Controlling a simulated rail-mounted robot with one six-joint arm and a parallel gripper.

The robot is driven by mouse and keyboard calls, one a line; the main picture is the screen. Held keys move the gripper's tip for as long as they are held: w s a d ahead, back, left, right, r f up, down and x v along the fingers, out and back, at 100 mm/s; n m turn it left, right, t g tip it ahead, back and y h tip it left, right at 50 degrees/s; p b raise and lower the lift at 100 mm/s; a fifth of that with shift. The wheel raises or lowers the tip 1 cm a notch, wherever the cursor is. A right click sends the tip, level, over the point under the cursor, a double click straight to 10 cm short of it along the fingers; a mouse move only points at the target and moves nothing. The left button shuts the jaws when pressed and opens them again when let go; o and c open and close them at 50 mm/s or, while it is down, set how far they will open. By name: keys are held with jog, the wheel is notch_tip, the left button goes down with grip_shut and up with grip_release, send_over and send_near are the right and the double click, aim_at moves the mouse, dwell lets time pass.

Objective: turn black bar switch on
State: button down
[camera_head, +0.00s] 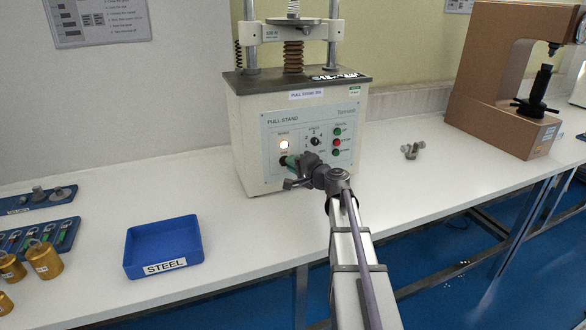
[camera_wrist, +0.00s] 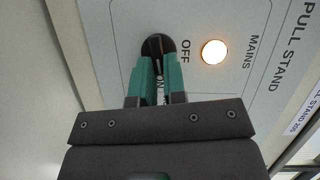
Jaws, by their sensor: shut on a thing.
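The black bar switch (camera_wrist: 153,43) is a dark round knob on the PULL STAND panel, seen in the wrist view. My gripper (camera_wrist: 158,68) has its green fingers closed on the switch's bar, and the fingertips cover part of it. An OFF label (camera_wrist: 186,50) is beside the switch; another label is mostly hidden behind the fingers. The round MAINS lamp (camera_wrist: 214,52) glows. In the head view my gripper (camera_head: 289,162) reaches the lower left of the panel, where the switch is largely hidden, below the lit lamp (camera_head: 284,145).
The pull stand (camera_head: 250,120) stands on the white bench. A blue STEEL tray (camera_head: 195,225) lies to its left, with brass weights (camera_head: 44,260) farther left. A small metal part (camera_head: 411,150) and a brown tester (camera_head: 490,90) are at right. The bench between them is clear.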

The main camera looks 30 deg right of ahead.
jog(key=shift+f+m+b, duration=0.2)
jog(key=shift+m+b, duration=0.25)
jog(key=shift+m, duration=0.35)
jog(key=c, duration=1.2)
grip_release()
jog(key=shift+w, duration=0.1)
jog(key=v, duration=1)
jog(key=shift+s+d+f, duration=0.15)
jog(key=shift+s+f, duration=0.1)
jog(key=shift+s, duration=0.15)
